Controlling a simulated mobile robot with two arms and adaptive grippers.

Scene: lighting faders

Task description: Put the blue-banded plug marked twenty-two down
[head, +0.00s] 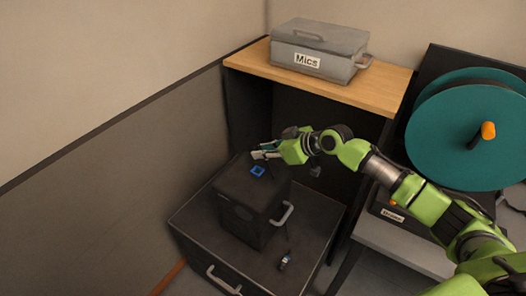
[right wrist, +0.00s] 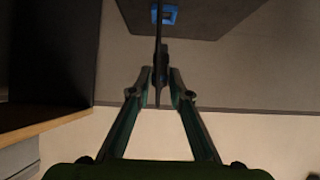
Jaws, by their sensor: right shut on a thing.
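A small plug with a blue and pale band (head: 285,263) lies on the low black case in the head view; its marking is too small to read. A thin dark line, perhaps a cable, rises from it. My right gripper (head: 259,154) is above the far edge of a dark box (head: 236,213) with a blue square (head: 257,171) on its top. In the right wrist view the gripper (right wrist: 159,76) is shut on a thin dark piece (right wrist: 158,50), whose identity I cannot tell. This piece partly covers the blue square (right wrist: 171,13). My left gripper is out of view.
The low black case (head: 205,236) carries the dark box, which has a grey side handle (head: 285,214). Behind is a wooden-topped shelf (head: 250,59) with a grey "Mics" case (head: 318,66). A teal reel (head: 445,130) stands at right. A wall is at left.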

